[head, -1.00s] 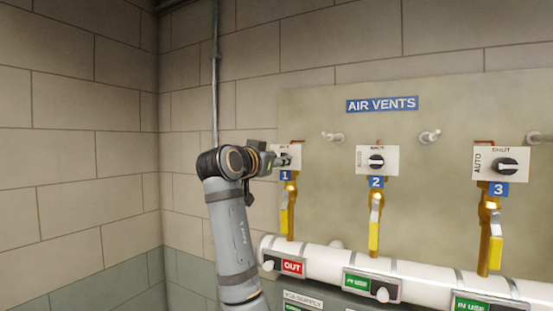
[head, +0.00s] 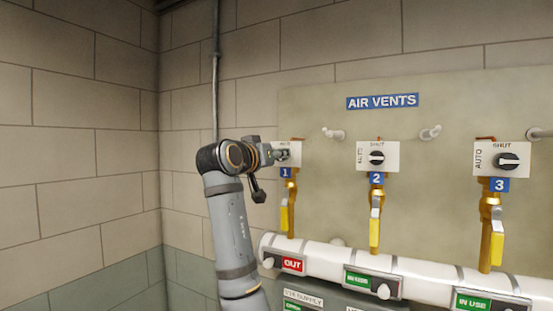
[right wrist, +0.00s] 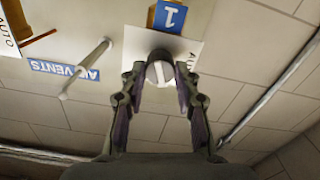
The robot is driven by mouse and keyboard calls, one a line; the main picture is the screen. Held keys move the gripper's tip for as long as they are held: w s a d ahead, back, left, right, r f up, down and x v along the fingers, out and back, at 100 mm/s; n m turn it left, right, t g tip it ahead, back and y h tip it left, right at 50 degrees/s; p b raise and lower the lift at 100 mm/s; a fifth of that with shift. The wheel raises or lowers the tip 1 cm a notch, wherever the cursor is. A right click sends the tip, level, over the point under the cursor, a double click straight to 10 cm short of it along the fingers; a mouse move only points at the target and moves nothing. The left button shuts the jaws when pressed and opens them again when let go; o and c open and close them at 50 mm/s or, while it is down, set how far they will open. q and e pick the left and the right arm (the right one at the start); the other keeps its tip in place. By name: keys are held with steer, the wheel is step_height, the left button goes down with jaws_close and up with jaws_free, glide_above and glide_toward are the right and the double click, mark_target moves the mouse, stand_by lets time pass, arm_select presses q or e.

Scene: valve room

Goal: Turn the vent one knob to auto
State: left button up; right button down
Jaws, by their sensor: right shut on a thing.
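The vent one knob (right wrist: 160,72) is a round dark knob with a pale stripe, on a white plate (head: 296,152) above the blue 1 label (head: 286,172). My right gripper (head: 279,154) is at this plate in the head view and covers most of the knob. In the right wrist view, which is upside down, the fingers of my right gripper (right wrist: 159,80) are closed on both sides of the knob. The stripe runs nearly straight up and down there. The AUTO lettering shows at the right, partly behind a finger. My left gripper is not in view.
Vent two knob (head: 376,158) and vent three knob (head: 508,160) are on plates to the right. Brass valves with yellow handles (head: 375,232) hang below, above a white pipe (head: 330,258). Pegs (head: 333,134) stick out of the panel. A brick wall is at the left.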

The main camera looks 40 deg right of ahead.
steer(key=shift+w+f+n+b, duration=0.1)
steer(key=shift+n+b, duration=0.7)
steer(key=shift+n, duration=5.8)
steer(key=c, duration=1)
jaws_free()
